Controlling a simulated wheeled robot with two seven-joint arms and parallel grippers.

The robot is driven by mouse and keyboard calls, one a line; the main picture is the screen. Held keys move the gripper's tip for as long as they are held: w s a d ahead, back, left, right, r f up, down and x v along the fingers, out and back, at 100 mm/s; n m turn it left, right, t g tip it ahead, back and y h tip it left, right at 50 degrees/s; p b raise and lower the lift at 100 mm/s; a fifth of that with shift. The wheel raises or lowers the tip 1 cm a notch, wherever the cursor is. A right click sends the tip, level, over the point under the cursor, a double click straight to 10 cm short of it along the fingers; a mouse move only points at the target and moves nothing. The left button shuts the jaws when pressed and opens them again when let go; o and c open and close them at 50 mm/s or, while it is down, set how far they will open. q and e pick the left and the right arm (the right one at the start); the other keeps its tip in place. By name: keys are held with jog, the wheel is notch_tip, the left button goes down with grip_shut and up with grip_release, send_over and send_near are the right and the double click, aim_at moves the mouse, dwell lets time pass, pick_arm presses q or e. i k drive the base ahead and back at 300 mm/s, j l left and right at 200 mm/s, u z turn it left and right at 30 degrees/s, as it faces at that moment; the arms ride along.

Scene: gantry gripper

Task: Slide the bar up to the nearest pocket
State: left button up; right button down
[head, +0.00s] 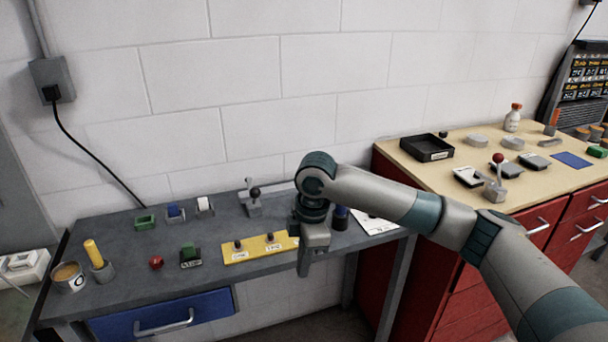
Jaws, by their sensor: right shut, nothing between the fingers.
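My right gripper (304,268) points down over the front part of the grey workbench, at the right end of the yellow plate. Its fingers are shut with nothing between them. A pale grey bar-like piece (277,188) lies at the back of the bench, partly hidden by my right wrist; I cannot tell for sure that it is the bar. A grey block with a black knob (254,205) stands at its left end, apart from my gripper. No pocket can be made out clearly. My left gripper is not in view.
A red cabinet (440,210) with a wooden top stands right.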

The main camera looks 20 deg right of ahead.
aim_at(289, 188)
jog(key=i+l, duration=0.25)
jog(key=i, duration=0.25)
jog(key=i+l, duration=0.25)
jog(key=i, duration=0.25)
jog(key=i+l, duration=0.3)
jog(key=i, duration=0.25)
